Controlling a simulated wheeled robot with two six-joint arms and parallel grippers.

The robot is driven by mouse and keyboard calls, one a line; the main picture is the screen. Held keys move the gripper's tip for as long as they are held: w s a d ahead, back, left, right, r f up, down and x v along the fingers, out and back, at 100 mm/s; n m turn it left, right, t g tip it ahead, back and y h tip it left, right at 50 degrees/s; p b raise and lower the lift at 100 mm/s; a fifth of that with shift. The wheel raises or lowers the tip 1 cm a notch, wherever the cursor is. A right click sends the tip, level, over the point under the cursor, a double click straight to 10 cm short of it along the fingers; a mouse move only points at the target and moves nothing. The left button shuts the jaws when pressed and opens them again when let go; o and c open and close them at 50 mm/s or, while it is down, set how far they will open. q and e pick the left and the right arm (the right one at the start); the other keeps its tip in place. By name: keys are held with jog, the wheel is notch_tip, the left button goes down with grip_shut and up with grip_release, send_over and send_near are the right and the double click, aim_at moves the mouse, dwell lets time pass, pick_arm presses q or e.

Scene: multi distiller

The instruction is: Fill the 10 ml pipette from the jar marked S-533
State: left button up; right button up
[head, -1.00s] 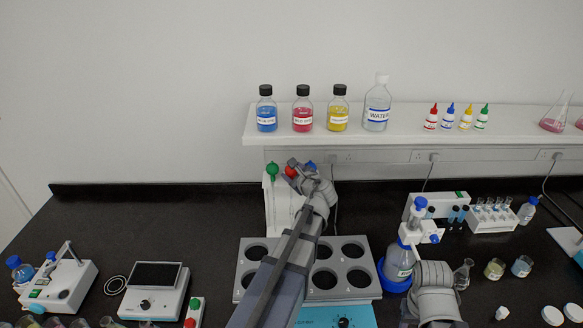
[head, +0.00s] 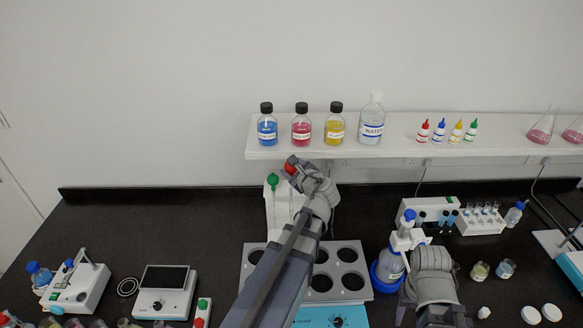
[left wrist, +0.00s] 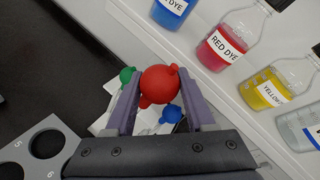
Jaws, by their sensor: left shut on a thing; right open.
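My left gripper (head: 296,163) is shut on the red bulb (left wrist: 160,84) of a pipette, above the white pipette stand (head: 281,217). The red bulb also shows at its tip in the head view. A green bulb (head: 272,179) sits on the stand, and a blue bulb (left wrist: 171,113) shows low beside the red one in the left wrist view. The held pipette's stem and volume mark are hidden. My right gripper (head: 430,258) is open beside the dispenser bottle; its fingertips are hard to make out. Small jars (head: 480,271) (head: 506,268) stand to the right; their labels are unreadable.
A shelf (head: 390,148) above holds dye bottles, a water bottle and small droppers. A grey rack with holes (head: 357,290) lies below my left arm. A blue-based dispenser bottle (head: 391,265) stands right of it. More glassware crowds the lower left.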

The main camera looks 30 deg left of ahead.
pick_arm(q)
jog(key=shift+r+p, duration=1.05)
jog(key=shift+r, duration=0.5)
pick_arm(e)
jog(key=shift+r, duration=1.6)
pick_arm(q)
jog(key=shift+s, duration=0.15)
